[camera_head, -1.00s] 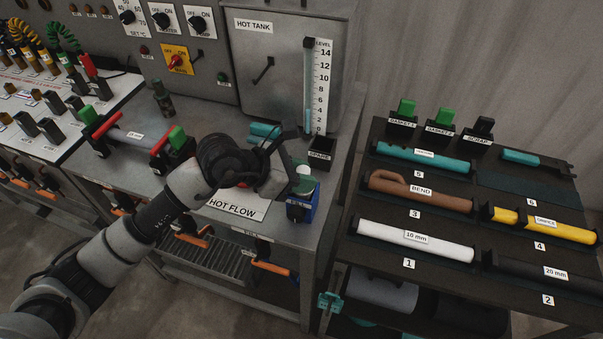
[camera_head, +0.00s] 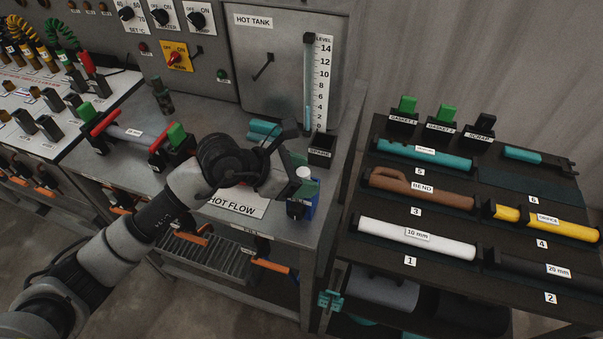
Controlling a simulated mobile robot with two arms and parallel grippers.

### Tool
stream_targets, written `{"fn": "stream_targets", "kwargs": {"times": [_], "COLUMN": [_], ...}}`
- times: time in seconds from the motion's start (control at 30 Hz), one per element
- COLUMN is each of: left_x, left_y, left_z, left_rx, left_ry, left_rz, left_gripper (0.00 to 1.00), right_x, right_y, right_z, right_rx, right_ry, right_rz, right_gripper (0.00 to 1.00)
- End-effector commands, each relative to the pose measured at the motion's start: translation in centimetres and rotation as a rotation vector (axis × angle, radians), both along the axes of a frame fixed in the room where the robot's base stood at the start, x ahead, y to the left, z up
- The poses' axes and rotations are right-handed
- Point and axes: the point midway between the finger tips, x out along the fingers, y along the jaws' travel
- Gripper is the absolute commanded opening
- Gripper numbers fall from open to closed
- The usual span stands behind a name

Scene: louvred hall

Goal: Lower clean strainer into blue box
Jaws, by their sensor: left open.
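My left gripper (camera_head: 297,182) comes in from the left and is open, low over the front right corner of the grey bench. A small pale, white-topped piece (camera_head: 306,173), perhaps the strainer, shows between or just behind its fingers. The blue box (camera_head: 313,199) stands directly below at the bench corner, partly hidden by the gripper. I cannot tell whether the pale piece is inside the box or only above it. My right gripper is not in view.
A black SPARE box (camera_head: 321,151) stands just behind the gripper, and a teal piece (camera_head: 263,129) lies near it. The HOT FLOW label (camera_head: 236,203) lies on the bench in front. A dark rack (camera_head: 418,268) with several pipes stands close on the right.

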Motion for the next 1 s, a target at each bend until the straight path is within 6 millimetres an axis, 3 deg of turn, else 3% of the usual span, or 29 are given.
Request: {"fn": "stream_targets", "kwargs": {"times": [0.17,0.7,1.0], "left_x": [-0.1,-1.0,-1.1], "left_y": [0.3,3.0,3.1], "left_z": [0.8,6.2,6.2], "left_rx": [0.000,0.001,0.000], "left_ry": [-0.001,0.000,0.000], "left_rz": [0.001,0.000,0.000], "left_gripper": [0.58,0.58,0.58], "right_x": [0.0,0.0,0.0], "right_y": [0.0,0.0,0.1], "right_z": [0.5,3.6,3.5], "right_rx": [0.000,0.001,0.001], "right_ry": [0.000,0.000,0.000], "right_rz": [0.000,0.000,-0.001], "right_gripper": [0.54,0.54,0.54]}}
